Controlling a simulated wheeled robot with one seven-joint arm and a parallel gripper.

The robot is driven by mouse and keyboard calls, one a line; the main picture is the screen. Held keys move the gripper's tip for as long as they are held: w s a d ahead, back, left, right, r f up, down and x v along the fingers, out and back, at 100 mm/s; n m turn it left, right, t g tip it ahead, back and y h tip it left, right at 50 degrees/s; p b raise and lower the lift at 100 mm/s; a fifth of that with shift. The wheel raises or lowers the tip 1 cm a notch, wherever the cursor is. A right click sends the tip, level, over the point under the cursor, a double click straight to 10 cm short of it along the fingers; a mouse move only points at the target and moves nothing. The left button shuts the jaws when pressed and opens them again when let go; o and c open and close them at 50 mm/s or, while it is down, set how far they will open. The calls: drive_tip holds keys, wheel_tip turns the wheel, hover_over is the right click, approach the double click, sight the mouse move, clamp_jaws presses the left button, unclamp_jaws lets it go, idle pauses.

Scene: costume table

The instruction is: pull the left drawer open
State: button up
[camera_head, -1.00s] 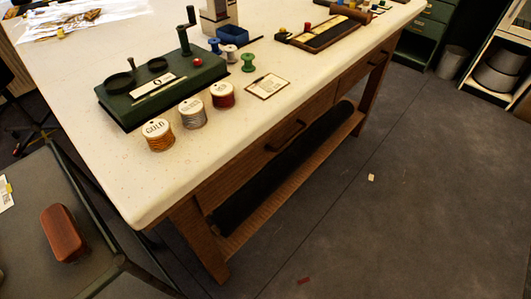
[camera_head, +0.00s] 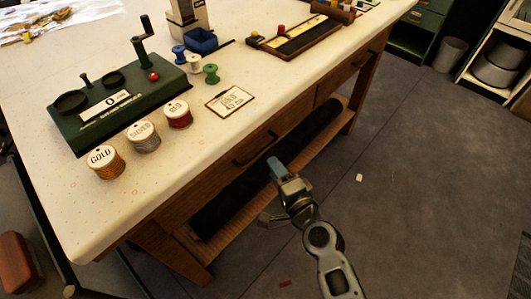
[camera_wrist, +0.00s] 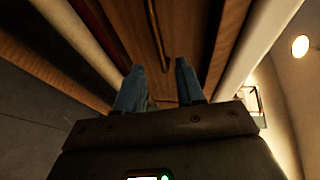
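The wooden table has two drawers in its front; the left drawer (camera_head: 213,172) looks shut. Its dark bar handle (camera_head: 254,149) shows just up and left of my gripper (camera_head: 277,167) in the head view. In the wrist view, the handle (camera_wrist: 158,38) lies ahead of the gap between my two blue fingers (camera_wrist: 158,82). The fingers are apart with nothing visibly held. The handle's near end shows close to the gap; whether it touches a finger I cannot tell.
A dark roll (camera_head: 230,195) lies on the low shelf under the drawers. Gold, silver and red spools (camera_head: 105,162) and a small card (camera_head: 230,101) stand near the tabletop's front edge. The floor (camera_head: 430,190) to the right is clear apart from small scraps.

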drive_tip(key=x, duration=0.7)
drive_tip(key=shift+a, duration=0.1)
clamp_jaws()
idle(0.6)
